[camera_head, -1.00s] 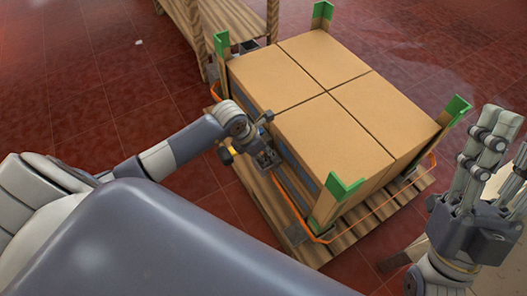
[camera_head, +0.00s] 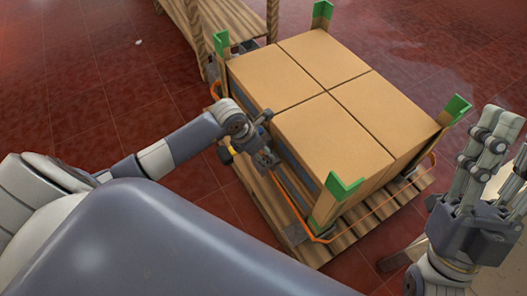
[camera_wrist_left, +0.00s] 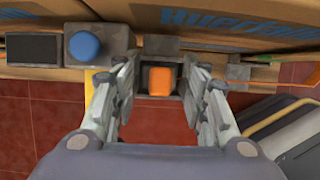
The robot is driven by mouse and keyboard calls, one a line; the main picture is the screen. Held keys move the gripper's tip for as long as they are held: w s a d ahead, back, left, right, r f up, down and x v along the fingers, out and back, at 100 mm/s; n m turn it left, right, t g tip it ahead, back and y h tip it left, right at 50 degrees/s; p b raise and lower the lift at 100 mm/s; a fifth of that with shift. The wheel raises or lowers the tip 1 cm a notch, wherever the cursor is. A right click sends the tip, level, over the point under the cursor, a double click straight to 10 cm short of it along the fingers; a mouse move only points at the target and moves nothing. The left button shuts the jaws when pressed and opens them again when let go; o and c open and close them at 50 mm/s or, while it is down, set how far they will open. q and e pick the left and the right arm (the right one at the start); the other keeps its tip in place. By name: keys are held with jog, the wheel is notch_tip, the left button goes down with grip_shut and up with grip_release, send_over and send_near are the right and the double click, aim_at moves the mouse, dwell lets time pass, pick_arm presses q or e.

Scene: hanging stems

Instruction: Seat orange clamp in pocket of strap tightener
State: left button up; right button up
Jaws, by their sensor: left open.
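My left gripper (camera_head: 266,158) is at the near left side of the carton stack. In the left wrist view its two fingers (camera_wrist_left: 160,84) are open, one on each side of the orange clamp (camera_wrist_left: 160,79). The clamp is a small orange block inside a dark square frame, apparently the pocket of the strap tightener (camera_wrist_left: 143,61). Gaps show between the fingers and the clamp. How deep the clamp sits cannot be told. A grey box with a round blue button (camera_wrist_left: 86,46) and a dark panel (camera_wrist_left: 34,48) are to the left. My right gripper (camera_head: 490,185) is open and empty, fingers up.
Brown cartons (camera_head: 330,105) stand on a wooden pallet (camera_head: 385,215) with green corner guards (camera_head: 345,187). An orange strap (camera_head: 292,206) runs low around them. A wooden bench (camera_head: 235,22) is behind. Red tiled floor (camera_head: 100,85) is open to the left.

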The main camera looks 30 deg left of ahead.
pick_arm(q)
jog(key=v, duration=1.1)
jog(key=shift+r, duration=0.2)
